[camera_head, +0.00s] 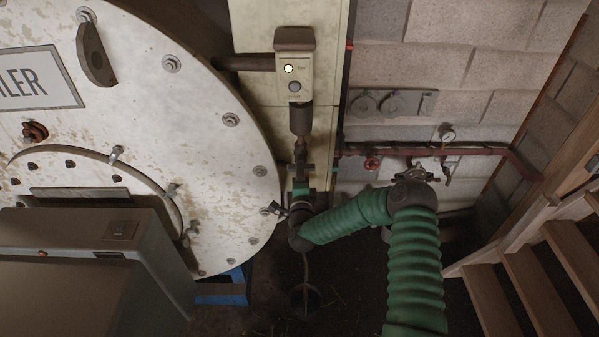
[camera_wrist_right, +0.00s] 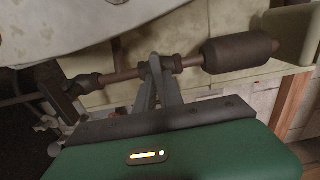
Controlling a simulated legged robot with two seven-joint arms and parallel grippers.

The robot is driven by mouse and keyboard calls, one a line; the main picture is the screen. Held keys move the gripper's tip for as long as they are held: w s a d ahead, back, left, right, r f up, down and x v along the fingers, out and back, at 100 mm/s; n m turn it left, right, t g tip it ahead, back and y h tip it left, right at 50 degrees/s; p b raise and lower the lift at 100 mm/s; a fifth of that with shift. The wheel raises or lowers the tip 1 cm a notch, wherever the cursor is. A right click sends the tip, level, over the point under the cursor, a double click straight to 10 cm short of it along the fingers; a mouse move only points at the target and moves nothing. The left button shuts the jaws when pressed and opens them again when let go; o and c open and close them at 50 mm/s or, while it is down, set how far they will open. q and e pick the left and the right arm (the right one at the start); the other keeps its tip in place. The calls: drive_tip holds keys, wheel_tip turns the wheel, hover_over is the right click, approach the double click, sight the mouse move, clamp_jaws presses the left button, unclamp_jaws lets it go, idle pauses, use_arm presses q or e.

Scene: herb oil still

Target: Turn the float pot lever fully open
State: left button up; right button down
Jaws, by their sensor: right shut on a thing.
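The dark cylindrical float pot (camera_head: 301,118) hangs under a pale box with a round light, beside the boiler. A thin brown pipe with fittings runs down from it. My right gripper (camera_head: 300,168) reaches this pipe from below, its green body under the fittings. In the wrist view the right gripper's grey fingers (camera_wrist_right: 156,68) are close together at a fitting on the pipe, with the float pot (camera_wrist_right: 240,52) to their right. They are shut on the lever, which is mostly hidden between them; its angle cannot be told. My left gripper is not in view.
The round white boiler (camera_head: 225,160) stands close on the left, with bolts on its rim. A grey cabinet (camera_head: 85,265) is at lower left. Red pipework with a gauge (camera_head: 447,135) runs along the block wall. Wooden stairs (camera_head: 530,285) are at lower right.

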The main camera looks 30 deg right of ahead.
drive_tip(key=shift+d+f+n, duration=0.1)
drive_tip(key=shift+d+n, duration=0.05)
drive_tip(key=shift+n, duration=0.15)
drive_tip(key=n+b, duration=0.2)
drive_tip(key=n, duration=0.3)
drive_tip(key=n+b, duration=0.3)
drive_tip(key=n, duration=0.3)
drive_tip(key=n+b, duration=0.3)
drive_tip(key=n, duration=0.3)
drive_tip(key=shift+d+r, duration=0.1)
drive_tip(key=shift+r, duration=0.25)
drive_tip(key=shift+n+b, duration=0.3)
drive_tip(key=shift+n, duration=0.1)
drive_tip(key=c, duration=1.6)
unclamp_jaws()
drive_tip(key=shift+o, duration=0.7)
drive_tip(key=shift+f, duration=0.25)
